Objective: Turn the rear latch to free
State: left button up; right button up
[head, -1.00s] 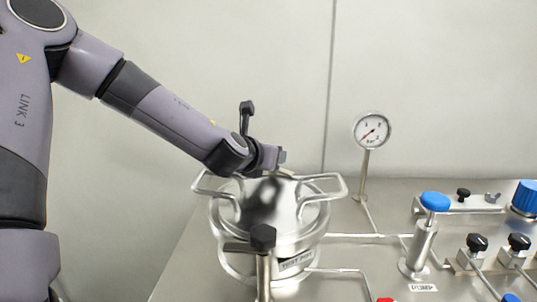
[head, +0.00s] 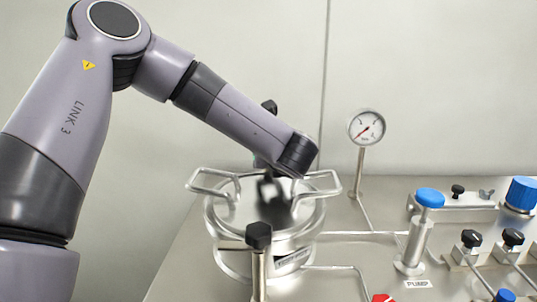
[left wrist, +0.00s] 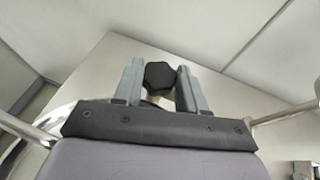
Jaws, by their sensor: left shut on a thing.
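The steel reactor vessel (head: 232,265) stands at centre in the head view, with a domed lid, looped handles and a front latch (head: 258,236) with a black knob. The black knob of the rear latch (left wrist: 160,76) shows in the left wrist view. It sits between the two grey fingers of my left gripper (left wrist: 160,70), which is shut on it. In the head view my left arm reaches over the lid from the left. My right gripper is not in view.
A pressure gauge (head: 366,127) on a thin post stands right of the vessel. Further right are a blue-topped pump (head: 413,245), black-knobbed valves (head: 472,239) and a large blue cap (head: 522,193). Pipes run across the steel bench (head: 340,220). A plain wall is behind.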

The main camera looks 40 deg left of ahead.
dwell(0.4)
pick_arm(q)
jog(key=o, duration=1.1)
jog(key=shift+c, duration=0.2)
jog(key=shift+b+v, duration=0.45)
jog(key=shift+v, duration=3.1)
jog(key=shift+w+r, duration=0.1)
